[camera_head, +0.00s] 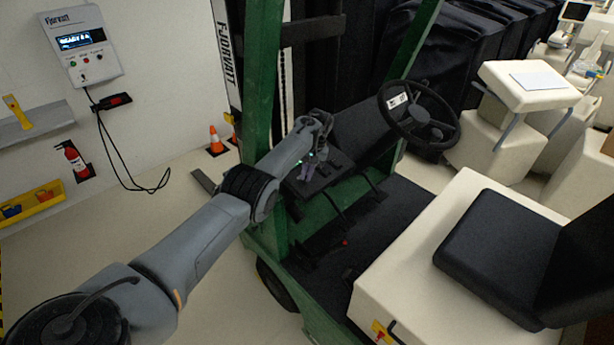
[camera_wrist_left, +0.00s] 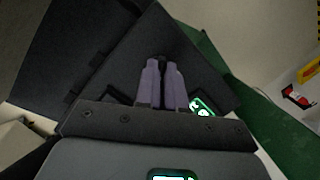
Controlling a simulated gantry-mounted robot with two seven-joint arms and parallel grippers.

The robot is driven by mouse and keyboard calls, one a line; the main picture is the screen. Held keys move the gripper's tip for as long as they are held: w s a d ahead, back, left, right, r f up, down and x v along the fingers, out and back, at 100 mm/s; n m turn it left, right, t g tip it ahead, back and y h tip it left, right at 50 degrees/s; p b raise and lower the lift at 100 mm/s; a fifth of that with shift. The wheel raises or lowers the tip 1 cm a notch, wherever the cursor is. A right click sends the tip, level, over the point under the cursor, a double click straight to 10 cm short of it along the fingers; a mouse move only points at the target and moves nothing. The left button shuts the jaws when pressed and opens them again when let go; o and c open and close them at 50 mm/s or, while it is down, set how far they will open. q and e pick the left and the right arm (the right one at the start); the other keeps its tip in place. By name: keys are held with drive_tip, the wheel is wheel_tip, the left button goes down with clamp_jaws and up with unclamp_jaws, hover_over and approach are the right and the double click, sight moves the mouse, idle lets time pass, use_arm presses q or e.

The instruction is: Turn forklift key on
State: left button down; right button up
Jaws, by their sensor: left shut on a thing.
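The green forklift (camera_head: 264,90) stands in the middle of the head view, with its dark dashboard panel (camera_head: 340,166) left of the steering wheel (camera_head: 420,118). My left gripper (camera_head: 306,172) is at this panel. In the left wrist view, its two purple fingers (camera_wrist_left: 161,82) are close together, with their tips against the dark panel (camera_wrist_left: 200,72). They are shut on a small dark piece (camera_wrist_left: 161,62) at the tips, which looks like the key. The fingers hide most of it, and I cannot tell its turn angle. My right gripper is in neither view.
The forklift's black seat (camera_head: 497,255) and cream body (camera_head: 440,240) are at the right. A wall charger box (camera_head: 82,45) hangs at the upper left. Dark covered carts (camera_head: 470,45) fill the back.

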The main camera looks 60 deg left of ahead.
sight(314, 182)
use_arm(q)
drive_tip(key=shift+m, duration=0.5)
drive_tip(key=c, duration=1.2)
unclamp_jaws()
drive_tip(key=shift+c, duration=0.2)
drive_tip(key=shift+r, duration=0.1)
drive_tip(key=shift+w+r+p, duration=0.1)
drive_tip(key=shift+r+p, duration=0.5)
drive_tip(key=shift+r, duration=0.15)
wheel_tip(314, 182, up, 9)
drive_tip(key=w+p, duration=0.2)
drive_tip(key=p, duration=0.6)
drive_tip(key=shift+d, duration=0.4)
drive_tip(key=shift+f, duration=0.15)
